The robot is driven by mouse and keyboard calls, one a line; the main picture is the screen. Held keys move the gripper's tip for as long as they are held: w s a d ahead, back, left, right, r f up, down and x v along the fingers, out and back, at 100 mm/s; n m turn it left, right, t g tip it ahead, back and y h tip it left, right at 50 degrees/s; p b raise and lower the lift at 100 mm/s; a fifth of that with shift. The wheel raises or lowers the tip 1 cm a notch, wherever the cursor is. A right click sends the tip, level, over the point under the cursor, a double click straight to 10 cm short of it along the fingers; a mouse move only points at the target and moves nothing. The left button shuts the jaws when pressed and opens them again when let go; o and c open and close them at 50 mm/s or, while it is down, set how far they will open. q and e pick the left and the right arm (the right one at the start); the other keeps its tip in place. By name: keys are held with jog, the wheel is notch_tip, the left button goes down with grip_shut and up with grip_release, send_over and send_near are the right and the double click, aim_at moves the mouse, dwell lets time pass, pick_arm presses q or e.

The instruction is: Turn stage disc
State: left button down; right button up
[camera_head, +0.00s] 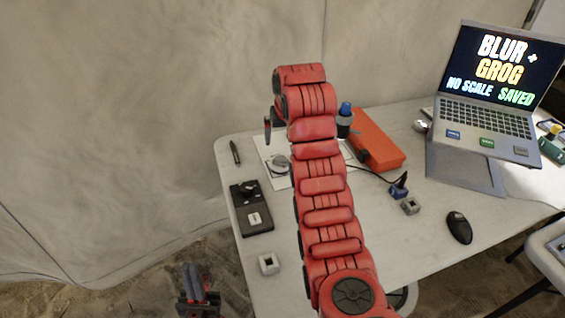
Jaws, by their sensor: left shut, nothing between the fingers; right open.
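A small grey round object (279,162), possibly the stage disc, lies on a white sheet (262,148) on the table, partly hidden by my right arm. My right arm reaches across the table. Its gripper (269,130) points down above the sheet's far left part, just beyond the grey object in the picture; it is open, though only part of its fingers shows. I cannot tell if it touches anything. My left gripper (194,282) is at the bottom left, off the table's left edge, with its fingers together and empty.
A blue-capped bottle (344,122) and an orange case (377,140) stand behind my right arm. A laptop (487,112), mouse (459,228) and cable plug (399,190) are to the right.

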aim_at(281, 161)
jog(key=x, duration=1.4)
jog(key=shift+w+f, duration=0.2)
jog(key=shift+f, duration=0.15)
jog(key=c, duration=0.9)
jog(key=shift+f+m+b, duration=0.15)
jog(key=shift+m+b, duration=0.35)
jog(key=shift+b, duration=0.1)
jog(key=shift+c, duration=0.5)
jog(key=shift+h, duration=0.3)
